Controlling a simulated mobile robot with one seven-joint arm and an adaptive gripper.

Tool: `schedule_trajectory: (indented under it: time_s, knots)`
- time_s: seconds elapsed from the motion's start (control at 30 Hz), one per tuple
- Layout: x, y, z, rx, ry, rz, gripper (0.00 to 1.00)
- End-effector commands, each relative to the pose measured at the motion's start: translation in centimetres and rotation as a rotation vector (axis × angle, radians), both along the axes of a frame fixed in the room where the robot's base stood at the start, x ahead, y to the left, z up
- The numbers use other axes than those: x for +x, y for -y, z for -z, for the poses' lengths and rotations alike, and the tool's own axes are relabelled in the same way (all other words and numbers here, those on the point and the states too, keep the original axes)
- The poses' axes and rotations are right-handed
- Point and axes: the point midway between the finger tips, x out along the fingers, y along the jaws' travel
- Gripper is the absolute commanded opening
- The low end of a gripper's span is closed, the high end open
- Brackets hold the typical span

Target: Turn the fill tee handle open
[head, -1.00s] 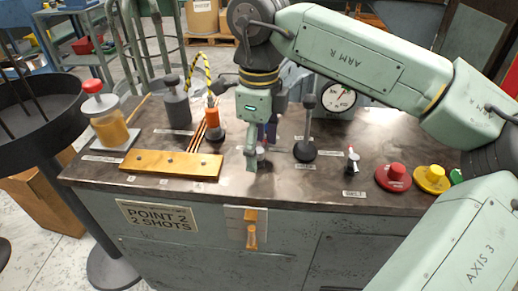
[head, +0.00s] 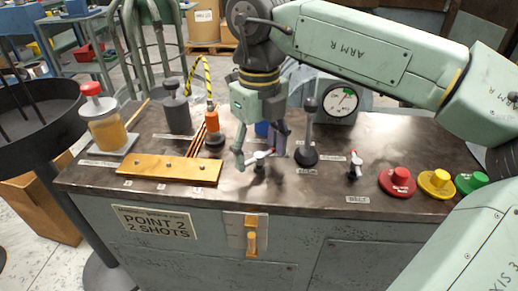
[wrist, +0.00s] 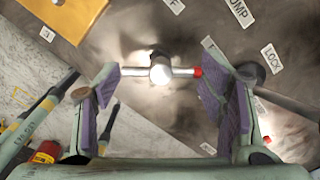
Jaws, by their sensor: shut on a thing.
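The tee handle (head: 260,156) is a pale crossbar with a red tip on a short post on the dark bench top. In the wrist view the tee handle (wrist: 160,70) lies crosswise, its red tip to the right. My gripper (head: 260,150) is over it, pointing down, with one finger on each side. In the wrist view the purple-padded fingers of my gripper (wrist: 163,85) stand wide apart, at the two ends of the bar. They are shut on the bar lengthwise. A label reading FILL cannot be made out.
A black-knobbed lever (head: 307,150) stands close right of my gripper, with a dial gauge (head: 341,102) behind. A smaller red-tipped handle (head: 354,168) and red (head: 397,182), yellow (head: 436,183) and green (head: 471,183) buttons are further right. A brass plate (head: 168,169) lies left.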

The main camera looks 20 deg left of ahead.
Motion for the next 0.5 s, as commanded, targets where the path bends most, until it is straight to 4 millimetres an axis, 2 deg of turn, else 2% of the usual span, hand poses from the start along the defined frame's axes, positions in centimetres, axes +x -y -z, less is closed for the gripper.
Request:
schedule_trajectory:
  time_s: [0.37,0.4,0.5]
  knots:
    - [0.25,0.28,-0.04,-0.005,0.003,0.017,0.36]
    - [0.25,0.28,-0.04,-0.005,0.003,0.017,0.65]
    - [0.22,0.26,-0.03,-0.005,0.003,0.016,0.71]
